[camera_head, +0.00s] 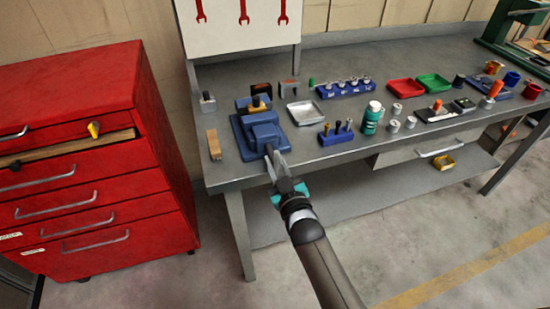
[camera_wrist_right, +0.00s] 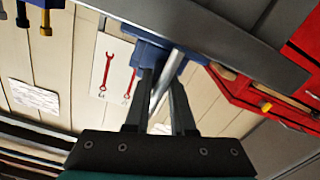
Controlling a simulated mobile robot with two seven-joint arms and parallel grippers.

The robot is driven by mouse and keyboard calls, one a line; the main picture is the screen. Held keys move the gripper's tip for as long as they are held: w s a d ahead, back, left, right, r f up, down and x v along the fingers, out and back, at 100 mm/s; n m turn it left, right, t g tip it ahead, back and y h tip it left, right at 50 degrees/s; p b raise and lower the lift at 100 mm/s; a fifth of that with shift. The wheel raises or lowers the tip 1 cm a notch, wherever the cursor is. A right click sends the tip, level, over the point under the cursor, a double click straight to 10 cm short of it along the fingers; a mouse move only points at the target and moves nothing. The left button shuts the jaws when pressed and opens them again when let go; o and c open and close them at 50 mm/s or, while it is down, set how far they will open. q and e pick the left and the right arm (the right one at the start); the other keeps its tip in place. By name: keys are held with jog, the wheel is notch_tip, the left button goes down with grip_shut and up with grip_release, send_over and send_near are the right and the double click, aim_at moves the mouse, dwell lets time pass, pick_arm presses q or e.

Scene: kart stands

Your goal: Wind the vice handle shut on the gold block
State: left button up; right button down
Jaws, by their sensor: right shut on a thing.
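The blue vice (camera_head: 264,132) stands at the front left of the grey bench, and part of it shows in the wrist view (camera_wrist_right: 158,52). A small gold piece with a dark top (camera_head: 257,104) sits at its far end; it looks like the gold block, but any gap to the jaws is too small to tell. My right gripper (camera_head: 273,160) is at the vice's near end, over the bench's front edge. In the wrist view, its fingers (camera_wrist_right: 160,92) are shut on the silver vice handle (camera_wrist_right: 167,82), which runs slanted between them. My left gripper is out of view.
A wooden block (camera_head: 213,144) lies left of the vice. A metal tray (camera_head: 305,113), a blue socket rack (camera_head: 346,89) and a green bottle (camera_head: 372,118) stand to its right. A red drawer cabinet (camera_head: 90,160) is left of the bench. The floor in front is clear.

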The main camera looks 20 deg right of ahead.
jog(key=n, duration=0.4)
jog(key=shift+n, duration=0.4)
dwell(0.4)
jog(key=c, duration=0.8)
grip_release()
jog(key=shift+o, duration=0.2)
jog(key=s+p, duration=0.2)
jog(key=s, duration=1.3)
jog(key=shift+d, duration=0.3)
